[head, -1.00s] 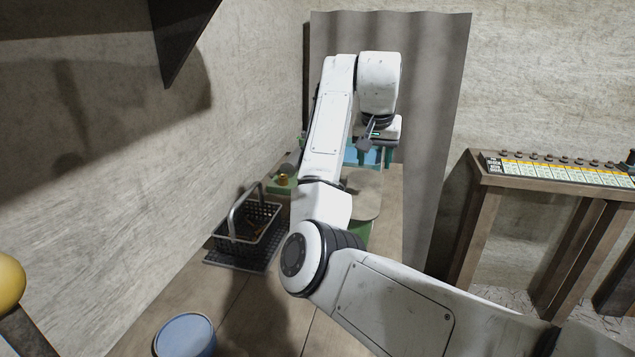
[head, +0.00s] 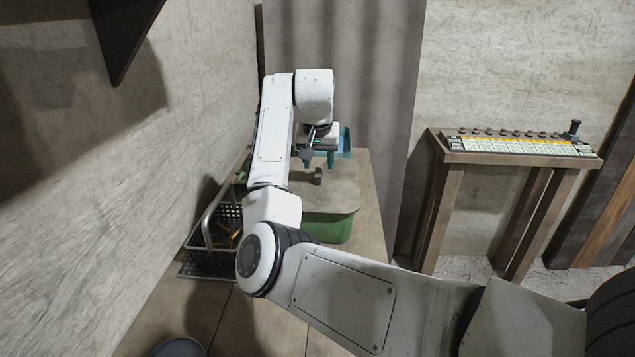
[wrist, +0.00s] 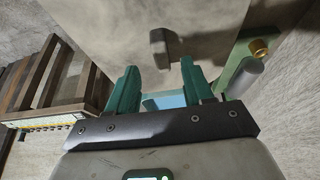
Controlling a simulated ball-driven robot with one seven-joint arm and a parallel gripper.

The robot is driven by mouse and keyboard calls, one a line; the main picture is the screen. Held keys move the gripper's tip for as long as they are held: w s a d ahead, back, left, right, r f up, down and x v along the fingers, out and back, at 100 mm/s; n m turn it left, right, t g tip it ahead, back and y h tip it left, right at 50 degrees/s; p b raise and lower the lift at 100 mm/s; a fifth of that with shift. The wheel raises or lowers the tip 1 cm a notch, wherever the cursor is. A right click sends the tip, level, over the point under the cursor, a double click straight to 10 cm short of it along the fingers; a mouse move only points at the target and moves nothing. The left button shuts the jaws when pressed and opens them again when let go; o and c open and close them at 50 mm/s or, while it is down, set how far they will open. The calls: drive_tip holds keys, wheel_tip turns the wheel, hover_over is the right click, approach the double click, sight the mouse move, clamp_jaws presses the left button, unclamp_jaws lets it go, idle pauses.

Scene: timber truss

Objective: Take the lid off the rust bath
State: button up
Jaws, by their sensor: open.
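The rust bath (head: 330,227) is a green tub on the wooden bench, partly behind my arm. Its flat grey-brown lid (head: 340,195) lies on top and has a small dark handle (head: 318,176). In the wrist view the lid (wrist: 200,20) fills the upper middle, with the handle (wrist: 158,48) standing between and beyond my fingertips. My gripper (head: 318,163) is open and empty, with teal fingers. In the wrist view my gripper (wrist: 158,75) shows its fingers wide apart, short of the handle and not touching it.
A black wire basket (head: 212,245) with a raised handle stands left of the tub by the wall. A light blue item (head: 345,140) is behind my gripper. A narrow table (head: 515,160) with a labelled rack stands at right. A dark bracket (head: 122,35) hangs upper left.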

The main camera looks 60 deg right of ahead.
sight(318, 171)
drive_tip(key=shift+x, duration=2)
drive_tip(key=shift+w+a, duration=0.1)
drive_tip(key=shift+w, duration=0.05)
drive_tip(key=shift+c, duration=0.3)
clamp_jaws()
